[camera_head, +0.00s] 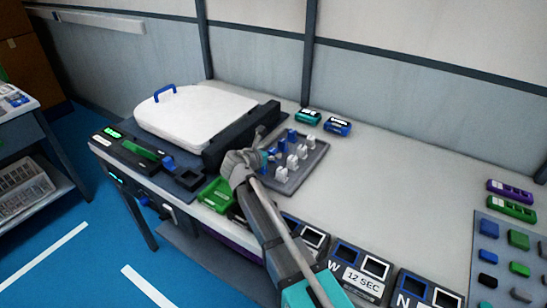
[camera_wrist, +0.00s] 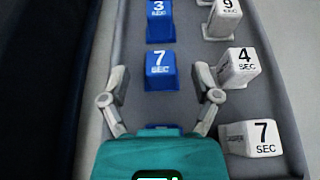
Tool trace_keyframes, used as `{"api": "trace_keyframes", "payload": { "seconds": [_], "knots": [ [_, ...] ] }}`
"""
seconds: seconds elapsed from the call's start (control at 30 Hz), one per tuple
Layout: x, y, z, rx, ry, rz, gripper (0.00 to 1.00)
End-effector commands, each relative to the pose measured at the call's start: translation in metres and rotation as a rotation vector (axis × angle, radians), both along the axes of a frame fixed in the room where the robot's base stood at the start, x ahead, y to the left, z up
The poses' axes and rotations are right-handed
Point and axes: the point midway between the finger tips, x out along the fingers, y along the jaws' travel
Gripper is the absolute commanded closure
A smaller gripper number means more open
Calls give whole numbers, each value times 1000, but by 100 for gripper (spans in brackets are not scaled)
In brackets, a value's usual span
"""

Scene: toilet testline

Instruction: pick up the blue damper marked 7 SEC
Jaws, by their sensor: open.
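The blue damper marked 7 SEC (camera_wrist: 160,69) stands upright on a grey tray (camera_wrist: 188,28) in the wrist view. My gripper (camera_wrist: 160,84) is open, with one finger to the left and one to the right of this damper. No contact shows, and the fingers appear apart from it. The right fingertip is close to the white 4 SEC damper (camera_wrist: 238,66). A blue 3 SEC damper (camera_wrist: 160,20) stands beyond it. In the head view my gripper reaches the near left side of the tray (camera_head: 318,151), and the marking on the blue dampers there is too small to read.
A white 7 SEC damper (camera_wrist: 252,138) and a white 9 SEC damper (camera_wrist: 222,18) stand in the right row. A white toilet seat (camera_head: 200,112) lies left of the tray. A green bin (camera_head: 214,195) sits near the front edge.

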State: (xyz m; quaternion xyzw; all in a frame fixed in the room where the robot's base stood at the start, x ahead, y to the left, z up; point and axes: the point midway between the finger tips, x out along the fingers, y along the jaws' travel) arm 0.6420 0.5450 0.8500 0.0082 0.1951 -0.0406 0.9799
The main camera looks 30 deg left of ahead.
Motion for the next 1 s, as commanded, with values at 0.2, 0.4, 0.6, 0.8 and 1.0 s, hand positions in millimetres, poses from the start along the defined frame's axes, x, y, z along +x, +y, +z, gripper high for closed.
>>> {"api": "trace_keyframes", "payload": {
  "seconds": [0.2, 0.4, 0.6, 0.8, 1.0],
  "knots": [
    [0, -1, 0, 0, 0, -1, 20],
    [0, -1, 0, 0, 0, -1, 20],
    [0, -1, 0, -1, 0, -2, 42],
    [1, -1, 0, 0, 0, -2, 79],
    [1, -1, 0, 0, 0, -2, 100]
  ]
}}
